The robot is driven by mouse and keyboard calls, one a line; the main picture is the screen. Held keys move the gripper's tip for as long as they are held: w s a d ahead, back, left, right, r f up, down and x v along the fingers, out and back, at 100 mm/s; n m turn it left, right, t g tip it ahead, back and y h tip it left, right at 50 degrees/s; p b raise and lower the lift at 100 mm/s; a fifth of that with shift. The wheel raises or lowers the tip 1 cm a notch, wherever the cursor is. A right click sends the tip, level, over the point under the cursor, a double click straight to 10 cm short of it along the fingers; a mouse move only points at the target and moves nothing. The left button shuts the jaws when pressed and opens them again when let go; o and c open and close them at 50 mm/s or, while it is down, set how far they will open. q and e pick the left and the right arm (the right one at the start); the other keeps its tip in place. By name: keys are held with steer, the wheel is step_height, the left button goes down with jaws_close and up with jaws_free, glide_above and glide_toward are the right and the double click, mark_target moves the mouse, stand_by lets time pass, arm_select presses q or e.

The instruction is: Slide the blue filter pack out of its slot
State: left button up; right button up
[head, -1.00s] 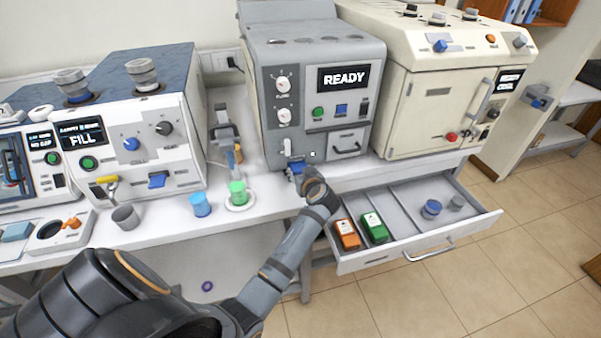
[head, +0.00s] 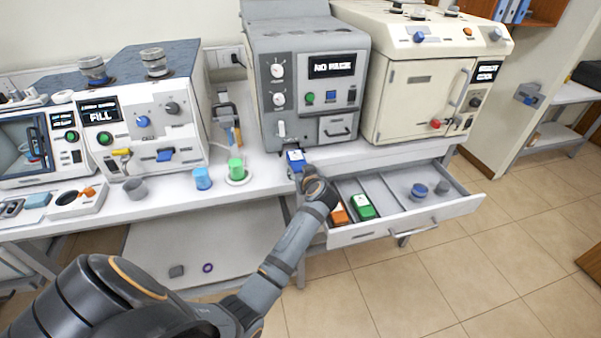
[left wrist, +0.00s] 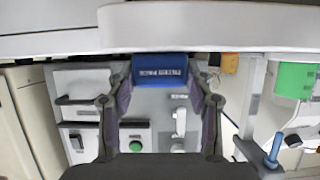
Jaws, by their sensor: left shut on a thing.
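The blue filter pack (head: 296,157) is in my left gripper (head: 303,172), in front of the grey machine (head: 312,70) and below its front panel. In the left wrist view the blue pack (left wrist: 160,72) shows lettering on its face and sits between the two fingertips (left wrist: 160,84), which are shut on it. The pack is out of its slot, clear of the machine's front. The machine's display (head: 332,66) reads what looks like "NO PACK". My right gripper is not in view.
An open drawer (head: 430,232) lies below and to the right, with an orange pack (head: 338,215), a green pack (head: 362,207) and a blue knob-like part (head: 419,191).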

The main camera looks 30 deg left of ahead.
arm_select(q)
steer(key=shift+s+d+r, duration=0.1)
steer(key=shift+s+d, duration=0.1)
steer(key=shift+d, duration=0.1)
steer(key=shift+w+a, duration=0.1)
steer(key=shift+a, duration=0.05)
steer(key=o, duration=1.3)
steer(key=shift+o, duration=0.2)
steer(key=v, duration=0.7)
